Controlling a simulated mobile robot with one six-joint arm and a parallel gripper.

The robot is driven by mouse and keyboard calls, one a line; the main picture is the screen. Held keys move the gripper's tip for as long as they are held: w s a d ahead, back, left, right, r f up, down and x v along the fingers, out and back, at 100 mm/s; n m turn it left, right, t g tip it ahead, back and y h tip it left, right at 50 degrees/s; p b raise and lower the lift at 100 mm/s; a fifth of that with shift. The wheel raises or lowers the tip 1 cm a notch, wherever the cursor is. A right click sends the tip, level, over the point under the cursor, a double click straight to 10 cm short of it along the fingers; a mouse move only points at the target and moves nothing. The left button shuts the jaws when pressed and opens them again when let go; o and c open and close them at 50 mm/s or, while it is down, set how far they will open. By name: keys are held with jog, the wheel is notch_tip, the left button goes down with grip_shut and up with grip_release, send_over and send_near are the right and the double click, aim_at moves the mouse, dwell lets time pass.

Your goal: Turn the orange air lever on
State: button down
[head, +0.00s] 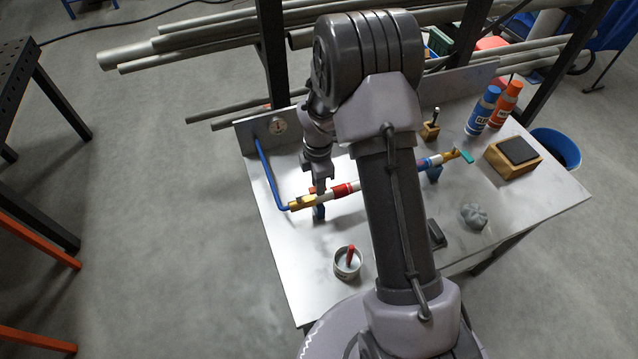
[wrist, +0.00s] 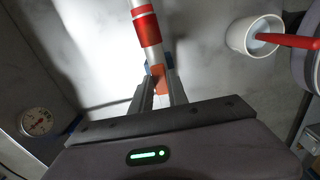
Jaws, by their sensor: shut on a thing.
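The orange air lever (wrist: 158,76) shows as a small orange piece between my fingertips in the wrist view. My gripper (wrist: 160,92) is shut on it, and the fingers hide most of it. In the head view my gripper (head: 321,184) reaches down to the left part of the pipe line, beside the brass-yellow valve fitting (head: 303,201). The lever's exact angle to the pipe is unclear.
A blue hose (head: 268,175) joins the fitting's left end. A round gauge (head: 278,126) sits on the back panel. A white cup (head: 347,266) with a red-handled tool stands in front. Bottles (head: 482,110) and a wooden block (head: 505,165) stand at the right.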

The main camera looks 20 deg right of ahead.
jog(key=shift+w+n, duration=0.25)
jog(key=shift+n, duration=0.05)
dwell(0.4)
jog(key=c, duration=1.3)
grip_release()
notch_tip(320, 180, up, 18)
jog(key=p, duration=0.2)
jog(key=shift+f+p, duration=0.25)
jog(key=shift+p, duration=0.15)
